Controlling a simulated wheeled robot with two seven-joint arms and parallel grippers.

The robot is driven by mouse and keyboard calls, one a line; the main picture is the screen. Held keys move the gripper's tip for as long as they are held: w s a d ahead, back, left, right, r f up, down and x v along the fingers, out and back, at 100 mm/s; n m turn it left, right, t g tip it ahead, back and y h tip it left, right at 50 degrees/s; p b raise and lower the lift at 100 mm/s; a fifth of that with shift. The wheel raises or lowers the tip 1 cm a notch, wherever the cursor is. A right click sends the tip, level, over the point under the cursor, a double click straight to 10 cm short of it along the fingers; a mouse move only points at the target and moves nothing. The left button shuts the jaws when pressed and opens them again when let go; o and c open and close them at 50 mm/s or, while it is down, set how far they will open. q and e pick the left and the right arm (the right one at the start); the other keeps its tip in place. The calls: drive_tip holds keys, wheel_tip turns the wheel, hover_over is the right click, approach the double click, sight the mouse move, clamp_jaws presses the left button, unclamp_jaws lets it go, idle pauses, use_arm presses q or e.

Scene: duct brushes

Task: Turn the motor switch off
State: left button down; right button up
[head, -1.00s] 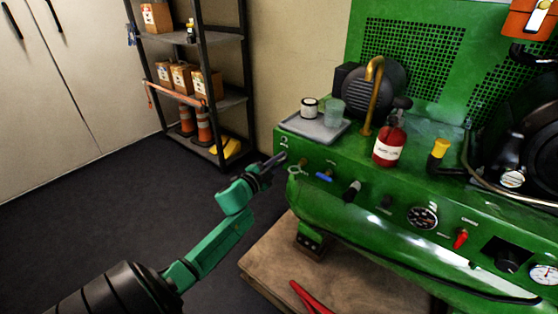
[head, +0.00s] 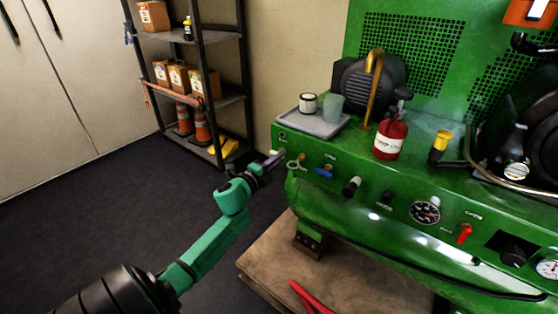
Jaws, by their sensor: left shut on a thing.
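The green machine (head: 330,225) stands at the right with a row of controls along its front panel. My left gripper (head: 276,158) is at the far left end of this panel, just below a small marking (head: 283,138). Its fingers are shut on a small part there, which appears to be the motor switch. The fingers hide most of that part, so its position cannot be told. A brass fitting (head: 297,160) is just right of the fingertips. My right gripper is not in view.
Along the panel are a blue-handled valve (head: 325,171), a black knob (head: 352,187), a gauge (head: 425,212) and a red lever (head: 464,233). A tray (head: 315,124) and red bottle (head: 390,138) stand on top. A shelf (head: 205,90) stands behind; the floor at left is clear.

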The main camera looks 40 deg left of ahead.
use_arm(q)
drive_tip(key=shift+f, duration=0.15)
drive_tip(key=c, duration=0.9)
unclamp_jaws()
drive_tip(key=shift+o, duration=0.2)
drive_tip(key=shift+s, duration=0.1)
drive_tip(key=s+p, duration=0.2)
drive_tip(key=s, duration=1.2)
drive_tip(key=shift+s+d, duration=0.15)
drive_tip(key=shift+s, duration=0.1)
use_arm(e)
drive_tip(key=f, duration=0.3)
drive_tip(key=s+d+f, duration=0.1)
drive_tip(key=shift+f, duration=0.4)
